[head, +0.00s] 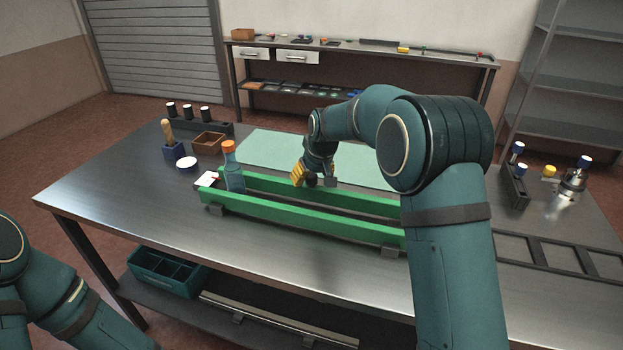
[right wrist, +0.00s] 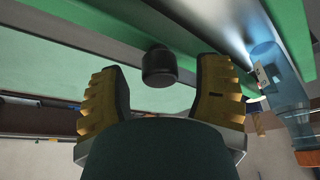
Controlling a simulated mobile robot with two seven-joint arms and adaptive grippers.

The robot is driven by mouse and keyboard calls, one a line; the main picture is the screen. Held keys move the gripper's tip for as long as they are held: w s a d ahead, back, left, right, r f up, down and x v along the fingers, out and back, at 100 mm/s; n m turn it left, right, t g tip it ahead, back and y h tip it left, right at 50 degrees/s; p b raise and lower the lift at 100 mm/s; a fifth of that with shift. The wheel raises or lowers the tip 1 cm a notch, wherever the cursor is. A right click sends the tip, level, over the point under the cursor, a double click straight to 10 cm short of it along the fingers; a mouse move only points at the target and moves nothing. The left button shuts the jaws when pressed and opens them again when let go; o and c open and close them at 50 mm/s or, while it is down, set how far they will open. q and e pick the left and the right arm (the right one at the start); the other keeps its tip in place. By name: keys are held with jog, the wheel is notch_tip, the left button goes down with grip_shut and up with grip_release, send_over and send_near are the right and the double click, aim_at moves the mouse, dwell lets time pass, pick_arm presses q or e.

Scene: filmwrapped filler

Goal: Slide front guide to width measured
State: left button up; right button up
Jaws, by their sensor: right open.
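The front guide (head: 300,221) is a long green rail on the steel bench, nearer to me. The back guide (head: 270,188) is a similar green rail roughly parallel to it, with a strip of bare steel between. My right gripper (head: 313,180) is over the back guide, its yellow-padded fingers open. In the right wrist view a black round knob (right wrist: 158,68) shows between the open fingers, by the back guide; the fingers look apart from it. My right arm hides the right ends of both rails. My left gripper is out of view.
A pale green mat (head: 262,149) lies behind. A wooden tray (head: 208,142) is at the back left. The bench front is clear.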

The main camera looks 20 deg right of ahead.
jog(key=shift+w+f, duration=0.1)
jog(key=shift+f, duration=0.15)
grip_shut()
jog(key=shift+s+a, duration=0.2)
jog(key=shift+s, duration=0.1)
jog(key=shift+s+a, duration=0.7)
jog(key=shift+s, duration=0.25)
jog(key=shift+f, duration=0.1)
